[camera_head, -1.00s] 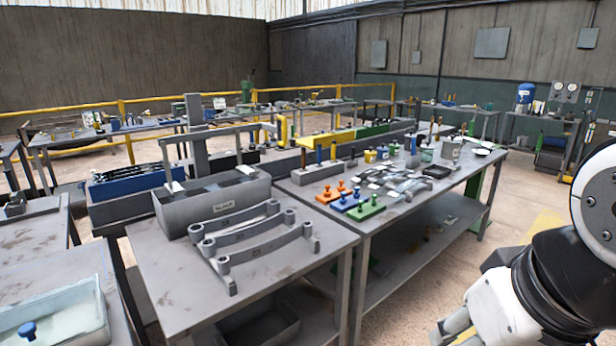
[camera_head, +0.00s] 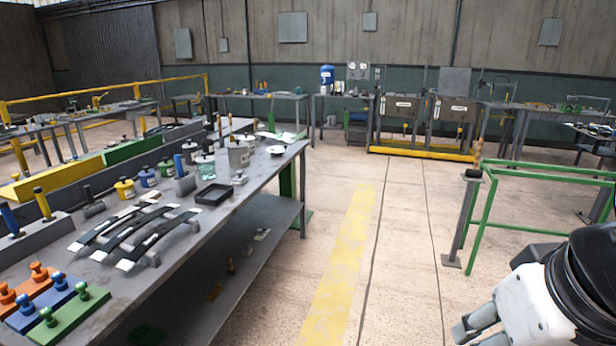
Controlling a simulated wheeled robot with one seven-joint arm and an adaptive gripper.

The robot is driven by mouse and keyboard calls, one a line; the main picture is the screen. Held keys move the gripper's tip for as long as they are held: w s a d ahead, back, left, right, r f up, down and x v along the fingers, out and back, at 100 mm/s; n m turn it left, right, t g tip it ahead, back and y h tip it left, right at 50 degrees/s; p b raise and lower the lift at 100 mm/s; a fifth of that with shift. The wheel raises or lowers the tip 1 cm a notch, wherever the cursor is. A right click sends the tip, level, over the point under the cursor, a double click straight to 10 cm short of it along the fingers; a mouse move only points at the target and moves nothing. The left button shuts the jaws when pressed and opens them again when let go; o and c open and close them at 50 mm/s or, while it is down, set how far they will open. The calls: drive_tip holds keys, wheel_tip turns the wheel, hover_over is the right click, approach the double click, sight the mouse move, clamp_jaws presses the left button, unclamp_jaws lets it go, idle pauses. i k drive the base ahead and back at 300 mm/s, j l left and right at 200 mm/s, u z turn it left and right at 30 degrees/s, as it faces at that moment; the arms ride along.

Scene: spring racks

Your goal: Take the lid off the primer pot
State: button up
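Several small pots stand along the back of the long grey table. They include a yellow pot (camera_head: 125,188), a blue pot (camera_head: 148,177) and a larger grey can (camera_head: 238,155) with a pale label. Which one is the primer pot I cannot tell at this size. A small pale round dish or lid (camera_head: 276,150) lies beside the grey can. My gripper (camera_head: 472,330) is at the bottom right, over the floor, well away from the table and apart from every pot.
The long table (camera_head: 262,180) also bears dark leaf springs (camera_head: 130,235), a black tray (camera_head: 212,194) and coloured blocks with knobs (camera_head: 70,320). A green rail frame (camera_head: 480,215) stands at right. The floor (camera_head: 400,230) between them is clear, with a yellow stripe.

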sight(187, 145)
drive_tip(key=i+l+z, duration=0.3)
drive_tip(key=i, duration=0.55)
drive_tip(key=i+j+z, duration=0.15)
drive_tip(key=i+z, duration=0.15)
drive_tip(key=i, duration=0.55)
drive_tip(key=i+u, duration=0.15)
drive_tip(key=i, duration=0.35)
drive_tip(key=i+u, duration=0.2)
drive_tip(key=i, duration=0.25)
drive_tip(key=i+l+u, duration=0.15)
drive_tip(key=i, duration=0.35)
drive_tip(key=i+l+u, duration=0.2)
drive_tip(key=i, duration=0.25)
drive_tip(key=i+j+u, duration=0.2)
drive_tip(key=i+u, duration=0.55)
drive_tip(key=u, duration=0.15)
drive_tip(key=i+u, duration=0.45)
drive_tip(key=i+l+u, duration=0.3)
drive_tip(key=u, duration=0.15)
drive_tip(key=i+u, duration=0.25)
drive_tip(key=i+l+u, duration=0.25)
drive_tip(key=j, duration=0.1)
